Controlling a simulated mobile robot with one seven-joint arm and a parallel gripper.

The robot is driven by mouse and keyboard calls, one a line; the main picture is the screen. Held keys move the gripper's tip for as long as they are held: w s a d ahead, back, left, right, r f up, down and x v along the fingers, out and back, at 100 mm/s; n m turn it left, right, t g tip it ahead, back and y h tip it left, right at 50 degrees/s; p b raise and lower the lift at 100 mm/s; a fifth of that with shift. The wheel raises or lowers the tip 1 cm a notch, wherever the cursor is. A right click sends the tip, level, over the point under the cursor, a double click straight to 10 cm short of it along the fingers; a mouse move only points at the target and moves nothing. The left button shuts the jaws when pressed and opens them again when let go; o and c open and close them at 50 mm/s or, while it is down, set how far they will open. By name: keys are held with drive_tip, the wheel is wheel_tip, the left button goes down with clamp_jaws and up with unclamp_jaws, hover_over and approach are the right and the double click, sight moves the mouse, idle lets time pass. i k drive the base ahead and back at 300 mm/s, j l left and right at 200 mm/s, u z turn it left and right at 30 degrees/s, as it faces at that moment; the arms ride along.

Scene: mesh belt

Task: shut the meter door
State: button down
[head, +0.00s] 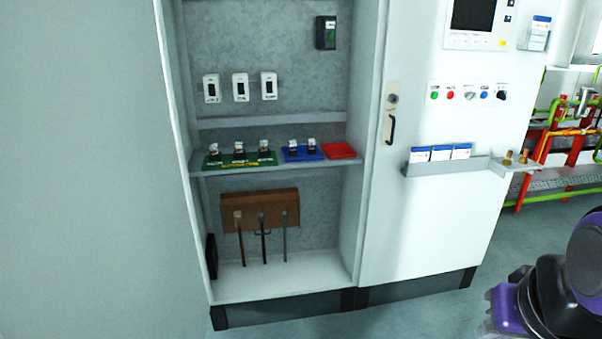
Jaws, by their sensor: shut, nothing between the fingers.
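A tall grey-white cabinet (285,283) stands with its front open and its inside in full view. A large plain pale panel (85,170) fills the left of the view and meets the cabinet's left edge. It looks like the meter door swung wide open toward me, but no handle or label shows on it. To the right, a white front (440,215) with a screen (473,15) and a black handle (390,128) looks shut. My gripper is not in view. Only a purple and black part of my arm shows at the lower right.
Inside the cabinet, a shelf (205,172) holds green, blue and red trays. A brown block (260,211) with hanging tools is below. A small ledge (440,170) with cards juts from the right front. Red and green pipework (560,130) stands far right. Floor (400,318) before the cabinet is clear.

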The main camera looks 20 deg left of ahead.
sight(97, 240)
drive_tip(key=k+j+u, duration=0.15)
drive_tip(key=k+j, duration=0.35)
drive_tip(key=k, duration=0.15)
drive_tip(key=k+j, duration=0.15)
drive_tip(key=j, duration=0.25)
drive_tip(key=k+j+u, duration=0.1)
drive_tip(key=j, duration=1.15)
drive_tip(key=j+u, duration=0.1)
drive_tip(key=j, duration=0.75)
drive_tip(key=j+u, duration=0.1)
drive_tip(key=k+u, duration=0.15)
drive_tip(key=i+l+z, duration=0.15)
drive_tip(key=j+z, duration=0.2)
drive_tip(key=i+j, duration=0.05)
drive_tip(key=j, duration=0.05)
